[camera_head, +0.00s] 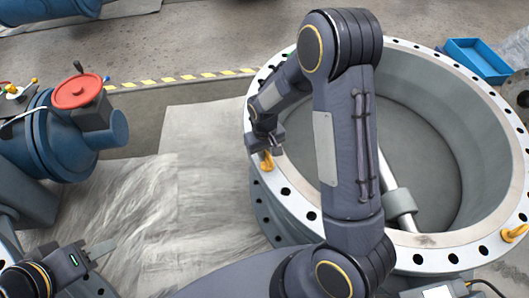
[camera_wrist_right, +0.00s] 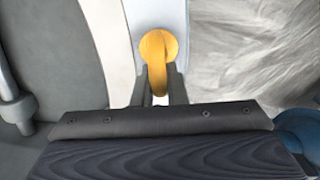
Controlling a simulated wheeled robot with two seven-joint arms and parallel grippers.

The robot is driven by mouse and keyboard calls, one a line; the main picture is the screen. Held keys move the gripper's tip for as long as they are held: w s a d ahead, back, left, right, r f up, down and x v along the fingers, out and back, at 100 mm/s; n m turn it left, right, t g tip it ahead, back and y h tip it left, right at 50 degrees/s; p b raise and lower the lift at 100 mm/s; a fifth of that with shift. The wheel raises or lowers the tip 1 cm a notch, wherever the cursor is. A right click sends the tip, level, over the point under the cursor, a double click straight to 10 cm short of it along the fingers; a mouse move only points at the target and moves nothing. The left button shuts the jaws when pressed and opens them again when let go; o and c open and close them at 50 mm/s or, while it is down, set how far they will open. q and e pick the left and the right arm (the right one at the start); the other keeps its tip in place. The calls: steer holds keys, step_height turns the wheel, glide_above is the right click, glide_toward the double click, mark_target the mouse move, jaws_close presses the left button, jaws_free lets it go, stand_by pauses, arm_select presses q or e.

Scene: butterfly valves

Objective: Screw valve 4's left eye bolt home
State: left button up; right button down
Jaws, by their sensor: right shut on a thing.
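Valve 4 appears to be the large grey ring-shaped valve body (camera_head: 440,75) with a pale bolt-holed flange (camera_head: 300,212). Its left yellow eye bolt (camera_head: 266,163) stands at the flange's left side. My right gripper (camera_head: 262,148) reaches over the ring and is shut on this eye bolt. In the right wrist view, the eye bolt's yellow ring (camera_wrist_right: 158,45) sits between the two dark fingers (camera_wrist_right: 159,92). Its thread and seat are hidden. My left gripper (camera_head: 95,250) is at the lower left, away from the valve; its jaws are too small to read.
Another yellow eye bolt (camera_head: 516,232) is on the flange's right side. A blue valve with a red handwheel (camera_head: 78,91) stands at the left. A blue bin (camera_head: 477,60) lies at the upper right. A pale sheet (camera_head: 190,200) covers clear floor left of the ring.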

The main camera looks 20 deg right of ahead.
steer(key=c, duration=1.5)
jaws_free()
steer(key=shift+o, duration=0.2)
step_height(320, 180, up, 7)
steer(key=shift+f+p, duration=0.1)
steer(key=shift+p, duration=0.75)
steer(key=shift+r, duration=0.5)
